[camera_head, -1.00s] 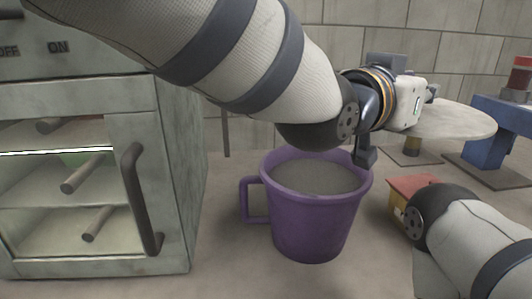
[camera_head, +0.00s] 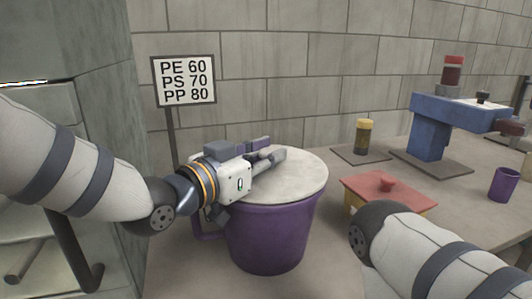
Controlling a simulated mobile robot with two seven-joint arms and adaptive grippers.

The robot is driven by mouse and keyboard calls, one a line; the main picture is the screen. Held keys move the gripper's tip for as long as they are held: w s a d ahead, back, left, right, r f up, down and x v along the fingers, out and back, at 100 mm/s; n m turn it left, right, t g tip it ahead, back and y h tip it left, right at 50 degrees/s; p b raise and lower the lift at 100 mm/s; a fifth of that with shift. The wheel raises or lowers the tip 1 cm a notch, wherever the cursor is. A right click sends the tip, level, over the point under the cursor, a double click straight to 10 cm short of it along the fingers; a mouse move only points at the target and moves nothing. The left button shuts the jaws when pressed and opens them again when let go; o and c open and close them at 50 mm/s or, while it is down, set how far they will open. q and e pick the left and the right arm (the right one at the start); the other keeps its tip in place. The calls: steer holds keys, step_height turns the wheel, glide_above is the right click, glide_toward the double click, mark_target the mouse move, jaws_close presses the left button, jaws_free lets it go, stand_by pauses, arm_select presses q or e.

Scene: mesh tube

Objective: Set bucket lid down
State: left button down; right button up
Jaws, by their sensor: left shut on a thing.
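My left gripper (camera_head: 268,152) is shut on the round pale grey bucket lid (camera_head: 300,172), near the lid's left and far part; the exact grip point is partly hidden by the fingers. The lid is about level and covers the mouth of the purple bucket (camera_head: 268,240). I cannot tell whether it rests on the rim or hangs just above it.
Behind are a jar with a yellow top (camera_head: 362,137), a blue machine (camera_head: 440,125) and a small purple cup (camera_head: 503,184). A sign (camera_head: 185,80) stands behind left. A grey cabinet (camera_head: 85,60) is at left.

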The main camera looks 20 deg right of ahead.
arm_select(q)
steer(key=c, duration=1.5)
jaws_free()
steer(key=shift+r, duration=0.1)
steer(key=shift+o, duration=0.5)
